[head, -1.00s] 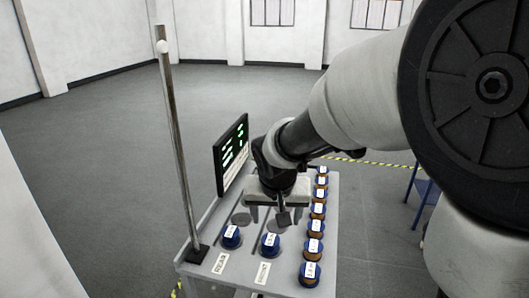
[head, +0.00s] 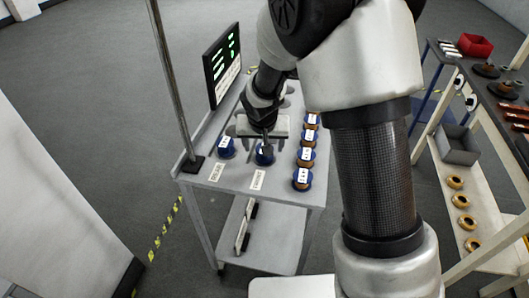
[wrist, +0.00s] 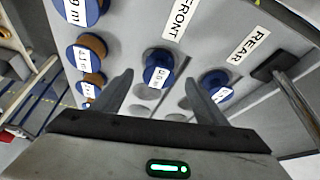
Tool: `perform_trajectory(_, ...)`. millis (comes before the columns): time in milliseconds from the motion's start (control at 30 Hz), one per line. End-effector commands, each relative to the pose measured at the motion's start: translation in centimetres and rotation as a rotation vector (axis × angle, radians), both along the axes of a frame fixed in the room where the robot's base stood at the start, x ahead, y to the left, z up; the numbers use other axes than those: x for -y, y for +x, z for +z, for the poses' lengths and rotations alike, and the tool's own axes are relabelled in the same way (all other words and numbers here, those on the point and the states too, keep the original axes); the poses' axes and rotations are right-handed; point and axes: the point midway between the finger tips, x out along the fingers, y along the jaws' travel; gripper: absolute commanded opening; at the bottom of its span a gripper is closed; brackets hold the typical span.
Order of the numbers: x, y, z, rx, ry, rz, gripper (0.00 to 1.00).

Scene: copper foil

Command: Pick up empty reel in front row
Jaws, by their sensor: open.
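In the wrist view, a blue reel with a white label (wrist: 157,74) sits on the grey cart top in line with the FRONT tag (wrist: 181,18). No copper shows on it. In the head view this reel (head: 265,156) is just below my gripper (head: 262,135). My gripper (wrist: 158,80) is open and empty; its fingers appear either side of the reel in the wrist view. I cannot tell how far above it they are. A similar blue reel (wrist: 215,86) sits by the REAR tag (wrist: 243,46), outside the right finger; it also shows in the head view (head: 226,147).
Copper-wound reels (head: 303,178) stand in a line along the cart's right side. A monitor (head: 222,64) and a metal pole (head: 172,85) stand at its left edge. A shelf rack (head: 450,150) with a red bin (head: 476,46) is at the right.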

Motion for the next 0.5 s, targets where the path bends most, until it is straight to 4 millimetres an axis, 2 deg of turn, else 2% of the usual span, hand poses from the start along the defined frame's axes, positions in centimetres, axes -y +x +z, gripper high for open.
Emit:
perform_trajectory(300,0.3,2.3,-3.8,-0.002,-0.001,0.001,0.67)
perform_trajectory(500,0.3,2.5,-4.1,-0.001,-0.001,0.0,0.67)
